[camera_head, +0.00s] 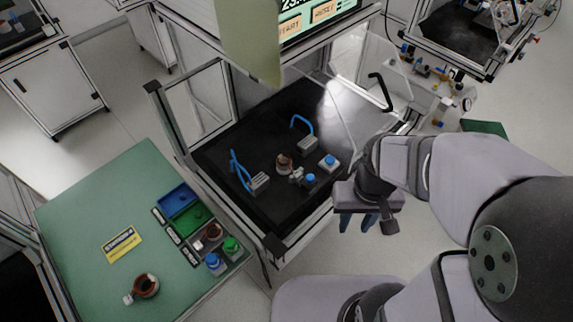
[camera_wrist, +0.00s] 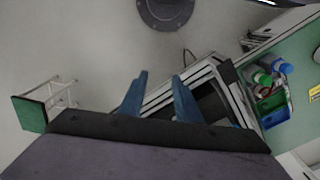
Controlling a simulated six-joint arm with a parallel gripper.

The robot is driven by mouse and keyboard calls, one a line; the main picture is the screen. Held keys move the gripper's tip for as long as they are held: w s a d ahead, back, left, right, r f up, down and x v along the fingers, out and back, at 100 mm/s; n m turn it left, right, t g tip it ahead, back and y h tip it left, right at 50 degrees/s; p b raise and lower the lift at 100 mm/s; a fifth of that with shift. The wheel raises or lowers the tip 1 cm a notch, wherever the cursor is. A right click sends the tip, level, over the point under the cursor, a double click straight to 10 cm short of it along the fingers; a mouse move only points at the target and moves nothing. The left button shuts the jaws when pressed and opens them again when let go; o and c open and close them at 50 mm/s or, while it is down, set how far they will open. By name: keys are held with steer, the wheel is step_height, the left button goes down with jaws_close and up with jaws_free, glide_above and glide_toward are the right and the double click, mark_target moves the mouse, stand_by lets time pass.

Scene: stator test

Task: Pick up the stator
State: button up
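A copper-coloured ring-shaped stator (camera_head: 147,284) with a white connector lies on the green table (camera_head: 85,215), near its front edge. A similar reddish-brown ring (camera_head: 211,232) sits among the small bins on that table. Another copper ring part (camera_head: 284,161) stands in the black test bench. My gripper (camera_head: 358,223) hangs in front of the bench's right corner, apart from all three. Its blue fingers are spread with nothing between them, as the wrist view (camera_wrist: 158,86) shows.
Blue bin (camera_head: 178,200) and green bin (camera_head: 194,218) stand at the table's right side, with blue and green-capped bottles (camera_head: 231,245). A yellow label (camera_head: 122,244) lies on the table. The bench frame (camera_head: 300,232) and blue-handled clamps (camera_head: 258,182) stand between my gripper and the table.

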steer(key=o, duration=0.6)
steer(key=m+y+b, duration=0.5)
steer(key=m+b, duration=0.3)
steer(key=m, duration=1.2)
glide_toward(284, 163)
steer(key=shift+t+h, duration=0.3)
steer(key=shift+s+a+p+x, duration=0.15)
steer(key=shift+p+x, duration=0.55)
steer(key=shift+x, duration=1.15)
steer(key=shift+s+a+p+x, duration=0.15)
steer(key=shift+p+x, duration=0.5)
steer(key=shift+x, duration=1.2)
